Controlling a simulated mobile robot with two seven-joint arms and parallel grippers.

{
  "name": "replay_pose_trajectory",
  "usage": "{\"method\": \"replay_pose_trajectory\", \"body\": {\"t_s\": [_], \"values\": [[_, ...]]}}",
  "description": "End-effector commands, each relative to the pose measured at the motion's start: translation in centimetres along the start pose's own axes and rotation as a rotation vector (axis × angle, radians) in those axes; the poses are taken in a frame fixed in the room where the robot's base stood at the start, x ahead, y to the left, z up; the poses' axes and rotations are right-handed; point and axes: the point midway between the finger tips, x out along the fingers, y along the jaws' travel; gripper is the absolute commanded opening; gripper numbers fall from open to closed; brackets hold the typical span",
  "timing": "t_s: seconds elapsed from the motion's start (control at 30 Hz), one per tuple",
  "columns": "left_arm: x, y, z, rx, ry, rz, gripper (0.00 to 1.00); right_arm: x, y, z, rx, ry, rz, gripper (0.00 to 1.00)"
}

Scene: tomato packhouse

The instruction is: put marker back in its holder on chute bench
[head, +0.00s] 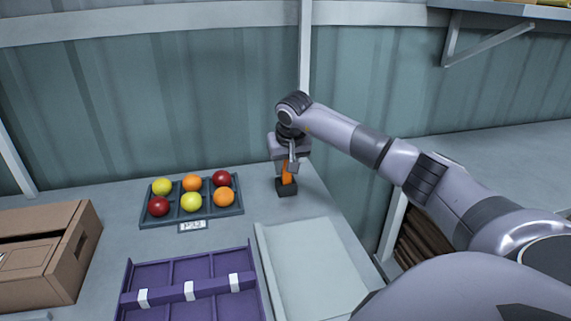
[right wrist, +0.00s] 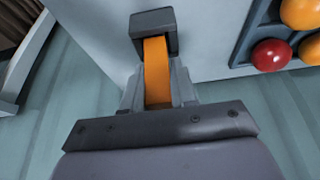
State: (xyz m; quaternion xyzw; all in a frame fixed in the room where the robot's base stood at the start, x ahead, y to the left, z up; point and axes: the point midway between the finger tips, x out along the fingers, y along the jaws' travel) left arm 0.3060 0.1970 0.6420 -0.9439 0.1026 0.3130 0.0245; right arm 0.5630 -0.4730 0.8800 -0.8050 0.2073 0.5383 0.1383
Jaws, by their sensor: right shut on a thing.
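The orange marker (head: 287,174) stands upright at the back right of the bench, in my right gripper (head: 292,162). The dark holder (head: 287,188) is a small block on the bench directly below it. In the right wrist view the orange marker (right wrist: 157,70) runs between the fingers of my right gripper (right wrist: 158,92), and its far end meets the dark holder (right wrist: 153,22). The marker's lower end appears to be at or in the holder; how deep it sits is hidden. My left gripper is not in view.
A dark tray (head: 150,220) with several red, orange and yellow tomatoes lies left of the holder. A purple divided crate (head: 128,275), a pale chute tray (head: 310,262) and a cardboard box (head: 70,262) are nearer. The wall is close behind; the bench's right edge is near.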

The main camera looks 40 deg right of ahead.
Motion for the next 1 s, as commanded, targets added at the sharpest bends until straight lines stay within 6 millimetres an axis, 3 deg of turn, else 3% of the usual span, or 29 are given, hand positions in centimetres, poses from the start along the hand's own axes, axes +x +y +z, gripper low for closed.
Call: {"method": "replay_pose_trajectory", "body": {"t_s": [0.27, 0.3, 0.37, 0.57, 0.63, 1.0], "values": [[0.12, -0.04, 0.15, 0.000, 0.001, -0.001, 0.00, 0.51, 0.02, 0.20, 0.000, 0.000, 0.000, 0.01], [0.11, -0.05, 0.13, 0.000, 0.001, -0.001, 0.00, 0.47, 0.02, 0.18, 0.001, 0.001, 0.000, 0.37], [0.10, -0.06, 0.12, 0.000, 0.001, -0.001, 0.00, 0.46, 0.02, 0.18, 0.001, 0.001, 0.000, 0.57], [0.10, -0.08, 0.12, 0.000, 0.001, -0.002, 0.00, 0.45, 0.02, 0.18, 0.000, 0.000, 0.000, 0.57], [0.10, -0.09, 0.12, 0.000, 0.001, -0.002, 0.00, 0.46, 0.02, 0.19, 0.000, 0.000, 0.000, 0.41], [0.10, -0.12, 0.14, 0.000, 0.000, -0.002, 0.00, 0.45, 0.01, 0.18, 0.000, 0.000, 0.000, 0.40]]}}
